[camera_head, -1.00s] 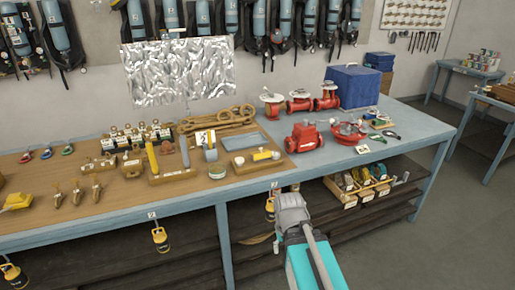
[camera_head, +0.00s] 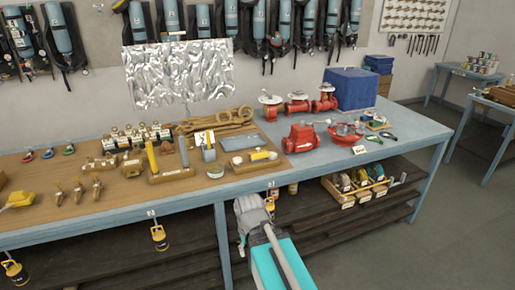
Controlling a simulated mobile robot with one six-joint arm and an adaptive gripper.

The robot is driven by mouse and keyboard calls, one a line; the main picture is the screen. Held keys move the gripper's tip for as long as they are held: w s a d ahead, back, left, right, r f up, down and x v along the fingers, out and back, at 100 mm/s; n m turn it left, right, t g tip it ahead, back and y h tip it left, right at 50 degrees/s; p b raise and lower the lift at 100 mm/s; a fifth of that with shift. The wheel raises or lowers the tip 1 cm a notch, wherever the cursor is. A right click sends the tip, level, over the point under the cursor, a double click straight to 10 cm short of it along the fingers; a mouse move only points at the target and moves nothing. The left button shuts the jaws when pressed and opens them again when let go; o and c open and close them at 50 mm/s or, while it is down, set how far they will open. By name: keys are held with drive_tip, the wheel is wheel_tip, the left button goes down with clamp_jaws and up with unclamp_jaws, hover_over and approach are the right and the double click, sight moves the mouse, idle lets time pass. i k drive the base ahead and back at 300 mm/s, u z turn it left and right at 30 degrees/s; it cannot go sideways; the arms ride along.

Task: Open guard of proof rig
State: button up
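I cannot make out for sure a proof rig or its guard. A closed blue box (camera_head: 350,87) stands at the back right of the bench; I cannot tell whether it belongs to the rig. Red valve bodies stand near it, among them a red housing (camera_head: 301,138) and a red flanged part (camera_head: 345,133). My grey and teal arm shows at the bottom centre, in front of the bench edge.
The long bench (camera_head: 405,138) has a wooden mat (camera_head: 130,198) crowded with fittings and tools on its left. A shelf below holds a crate of reels (camera_head: 358,187). Yellow-and-black devices (camera_head: 159,238) hang under the front edge. Open floor (camera_head: 440,235) lies to the right.

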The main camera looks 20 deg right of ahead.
sight(260, 153)
drive_tip(key=u, duration=0.05)
drive_tip(key=i, duration=1)
drive_tip(key=z, duration=0.05)
